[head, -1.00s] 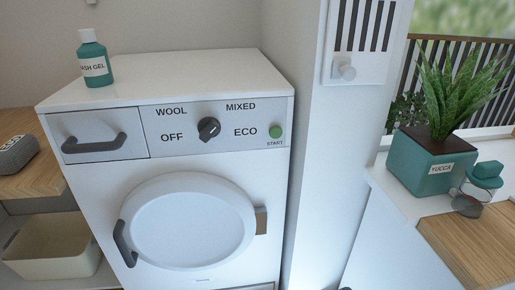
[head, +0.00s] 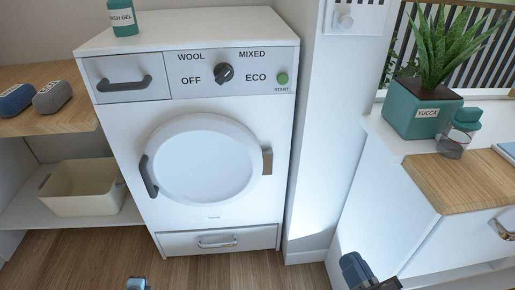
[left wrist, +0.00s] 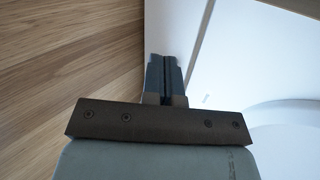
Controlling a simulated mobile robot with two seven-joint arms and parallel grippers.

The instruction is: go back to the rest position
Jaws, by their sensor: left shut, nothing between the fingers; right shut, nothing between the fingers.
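My right gripper (head: 354,268) shows at the bottom edge of the head view, right of centre, over the floor in front of the wall and cabinet. Its fingers are together and hold nothing. My left gripper (head: 137,283) barely shows at the bottom edge, left of centre, in front of the washing machine (head: 220,222). In the left wrist view the left fingers (left wrist: 165,75) are closed together and empty, with wood floor to the left and a white front to the right. Most of both arms is out of view.
The washer's round door (head: 203,165), drawer (head: 125,83) and bottom flap (head: 218,242) look shut. A cream bin (head: 82,190) is on the left shelf. Open floor (head: 215,268) lies in front.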

